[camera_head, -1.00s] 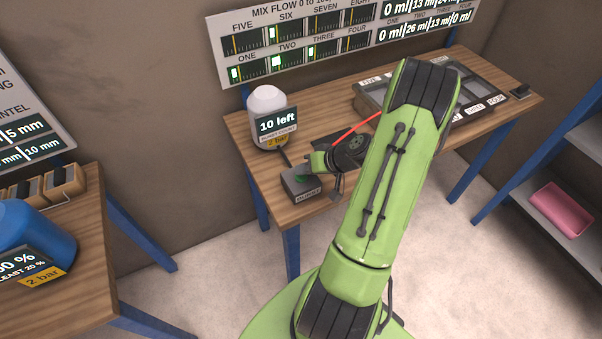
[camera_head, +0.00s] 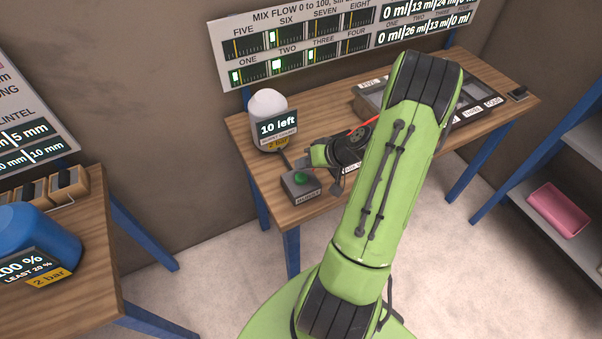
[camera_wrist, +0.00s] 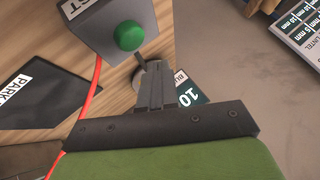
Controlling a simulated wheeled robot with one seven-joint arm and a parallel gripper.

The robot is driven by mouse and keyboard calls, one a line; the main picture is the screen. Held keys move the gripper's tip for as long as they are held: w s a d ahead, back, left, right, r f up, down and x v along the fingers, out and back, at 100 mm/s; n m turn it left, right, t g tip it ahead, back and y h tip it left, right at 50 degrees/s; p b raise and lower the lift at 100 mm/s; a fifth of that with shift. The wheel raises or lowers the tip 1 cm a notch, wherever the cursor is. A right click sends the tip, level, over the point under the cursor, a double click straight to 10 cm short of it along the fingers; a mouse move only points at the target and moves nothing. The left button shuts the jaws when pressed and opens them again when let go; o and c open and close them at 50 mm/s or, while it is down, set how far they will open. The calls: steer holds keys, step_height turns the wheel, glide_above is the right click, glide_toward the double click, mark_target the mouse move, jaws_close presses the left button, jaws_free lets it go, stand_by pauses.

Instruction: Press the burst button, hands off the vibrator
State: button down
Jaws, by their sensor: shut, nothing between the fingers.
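The burst button is a green round cap (camera_head: 300,178) on a small grey box (camera_head: 303,192) at the front left corner of the wooden bench. The box's label is partly legible. In the wrist view the green cap (camera_wrist: 129,36) shows whole, beyond and slightly left of my fingertips. My gripper (camera_head: 304,163) is shut and empty, just behind and above the button, apart from it. Its fingers also show in the wrist view (camera_wrist: 153,88). I cannot identify a vibrator in these views.
A white bottle (camera_head: 268,108) with a card reading "10 left" (camera_head: 278,127) stands behind the button box. A red line runs across the bench near a dark PARK plate (camera_wrist: 40,95). A blue container (camera_head: 35,238) stands on the left table.

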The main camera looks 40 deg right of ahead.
mark_target(304, 177)
step_height(304, 177, up, 3)
steer(key=shift+r+p, duration=0.2)
steer(key=shift+p, duration=0.65)
steer(key=shift+f, duration=0.1)
steer(key=s+a+r+n+g+h, duration=0.2)
steer(key=a+r+n+g, duration=0.25)
steer(key=a+r, duration=1.05)
steer(key=s+a+r, duration=0.2)
steer(key=s+a, duration=0.2)
steer(key=s, duration=0.2)
steer(key=s+a+r+t+h, duration=0.1)
steer(key=s+a+r, duration=0.2)
steer(key=s, duration=0.4)
steer(key=shift+a+n, duration=0.35)
steer(key=shift+a, duration=0.4)
steer(key=shift+w+t, duration=0.15)
steer(key=shift+t, duration=0.1)
